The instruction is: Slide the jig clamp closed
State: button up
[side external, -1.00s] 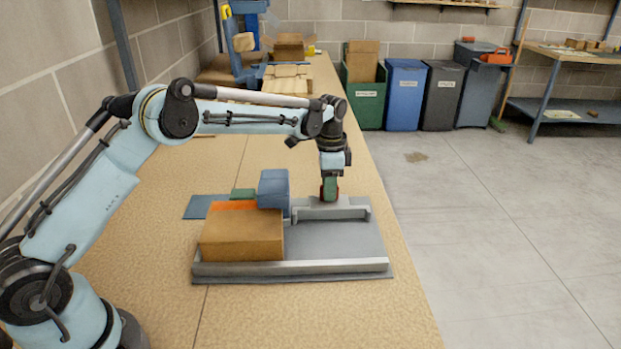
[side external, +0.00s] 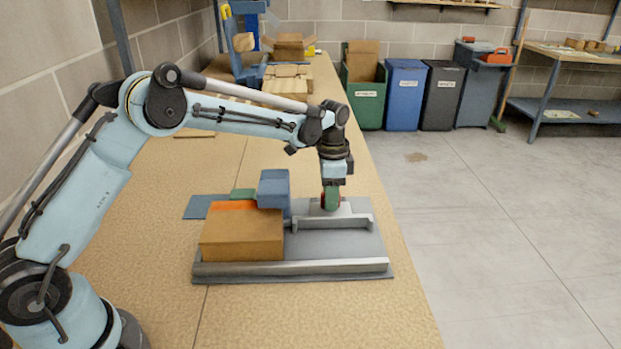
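The jig is a grey base plate (side external: 340,243) with a raised metal rail (side external: 290,267) along its near edge. Its clamp looks like a grey sliding bar (side external: 350,222) that runs parallel to the rail, with a clear gap between them. A brown block (side external: 242,238) with an orange far edge sits at the left of the plate, against or very near the rail. My gripper (side external: 331,205) points down at the clamp's middle, its green finger beside something red. The fingertips' contact and the gap between them are not clear.
A blue block (side external: 273,189) and a green piece (side external: 242,194) stand behind the brown block, left of my gripper. Cardboard and wooden pieces (side external: 288,80) lie at the bench's far end. The bench's right edge is close to the jig. Bins (side external: 405,95) stand beyond on the floor.

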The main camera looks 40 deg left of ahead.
jog(key=shift+o, duration=1.1)
jog(key=shift+s+d, duration=0.1)
jog(key=shift+d, duration=0.1)
jog(key=shift+o, duration=0.3)
jog(key=shift+a, duration=0.1)
jog(key=shift+r, duration=0.1)
notch_tip(320, 180, up, 12)
